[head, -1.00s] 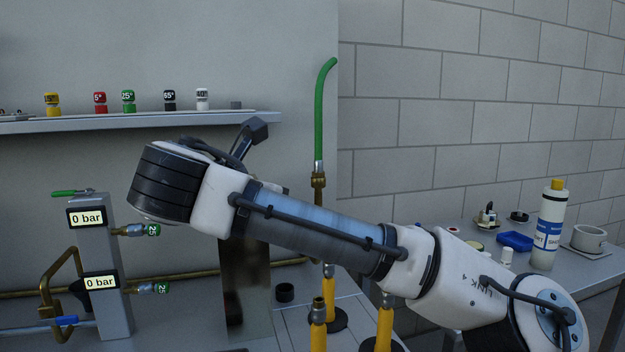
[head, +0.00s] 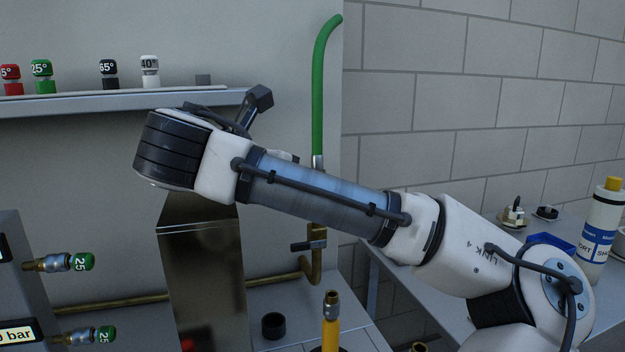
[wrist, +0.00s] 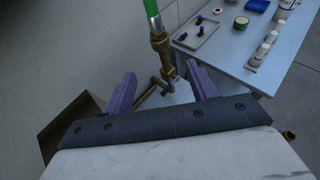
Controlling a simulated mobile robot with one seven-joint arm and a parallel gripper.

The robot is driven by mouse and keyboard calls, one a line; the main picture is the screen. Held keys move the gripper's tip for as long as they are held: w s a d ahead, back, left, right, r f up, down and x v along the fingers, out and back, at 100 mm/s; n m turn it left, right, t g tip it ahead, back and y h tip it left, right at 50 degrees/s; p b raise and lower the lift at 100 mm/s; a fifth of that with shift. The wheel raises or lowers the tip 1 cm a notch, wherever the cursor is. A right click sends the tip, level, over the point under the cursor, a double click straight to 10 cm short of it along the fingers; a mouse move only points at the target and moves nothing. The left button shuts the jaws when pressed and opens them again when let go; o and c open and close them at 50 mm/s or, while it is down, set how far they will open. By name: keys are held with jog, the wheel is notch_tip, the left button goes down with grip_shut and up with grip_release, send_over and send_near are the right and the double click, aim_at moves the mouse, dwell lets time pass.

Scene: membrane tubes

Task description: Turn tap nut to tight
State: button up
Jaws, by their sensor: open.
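In the wrist view, my gripper (wrist: 161,72) is open, with two purple fingers spread apart. The brass tap nut (wrist: 159,40) shows just beyond the fingertips, at the lower end of the green hose (wrist: 151,10). The brass tap body (wrist: 166,72) appears in the gap between the fingers, nearer the right finger. I cannot tell whether either finger touches it. In the head view, the green hose (head: 322,95) hangs down behind my arm, and the tap (head: 316,240) shows below it.
A brass pipe (head: 130,299) runs along the wall. A shelf (head: 100,102) with coloured fittings is above. A metal box (head: 200,265) stands under my arm, with a yellow post (head: 331,325) to its right. The side bench (head: 440,260) holds bottles and trays.

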jog(key=p+x, duration=0.2)
jog(key=x, duration=1.1)
jog(key=shift+f, duration=0.15)
jog(key=c, duration=1)
jog(key=shift+w+a+m+g+h+p, duration=0.1)
jog(key=shift+a+m+g+h+p, duration=0.05)
jog(key=shift+m+g+h+p, duration=0.55)
jog(key=shift+w+a+m+g+h+p, duration=0.15)
jog(key=shift+m+g+h+p, duration=0.3)
jog(key=shift+m+h, duration=0.4)
jog(key=o, duration=1)
jog(key=shift+f, duration=0.1)
